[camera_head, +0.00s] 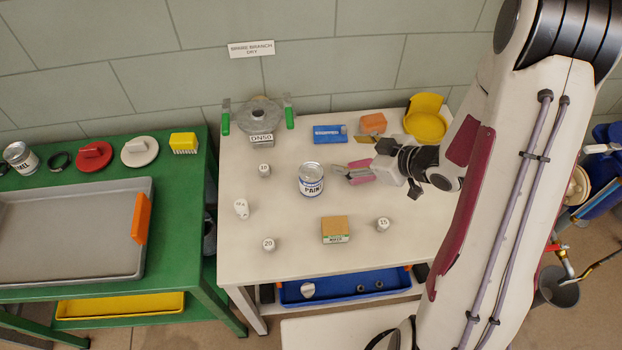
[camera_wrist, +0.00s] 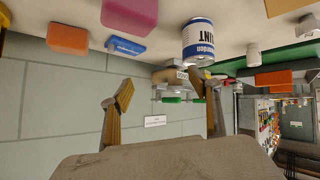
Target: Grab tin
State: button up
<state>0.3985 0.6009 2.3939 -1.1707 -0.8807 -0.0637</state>
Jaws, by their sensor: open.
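A white and blue paint tin (camera_head: 311,180) stands upright on the white table, near its middle. It also shows in the upside-down wrist view (camera_wrist: 198,42), at top centre. My gripper (camera_head: 343,173) is open and empty just right of the tin, its fingers pointing left towards it. In the wrist view the fingers (camera_wrist: 167,95) are spread, and the tin appears beyond them and towards the right finger, not between them. I cannot tell the exact gap. Another tin (camera_head: 20,157) stands on the green table at far left.
A pink object (camera_wrist: 130,14) is close to my gripper. A blue box (camera_head: 330,133), an orange block (camera_head: 373,122) and a yellow holder (camera_head: 426,120) are behind. A cardboard box (camera_head: 335,229) and small numbered weights (camera_head: 383,224) are in front. A valve (camera_head: 260,115) stands back left.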

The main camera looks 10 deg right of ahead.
aim_at(319, 175)
jog(key=s+a+f+y, duration=0.2)
jog(key=s+a+y, duration=0.2)
jog(key=shift+a+f+g, duration=0.25)
jog(key=shift+a+g, duration=0.05)
jog(key=shift+a, duration=0.05)
jog(key=shift+x, duration=1.3)
jog(key=shift+f, duration=0.1)
jog(key=shift+w+a+f, duration=0.75)
jog(key=shift+a+f, duration=0.1)
jog(key=shift+f, duration=0.15)
jog(key=shift+x, duration=1.15)
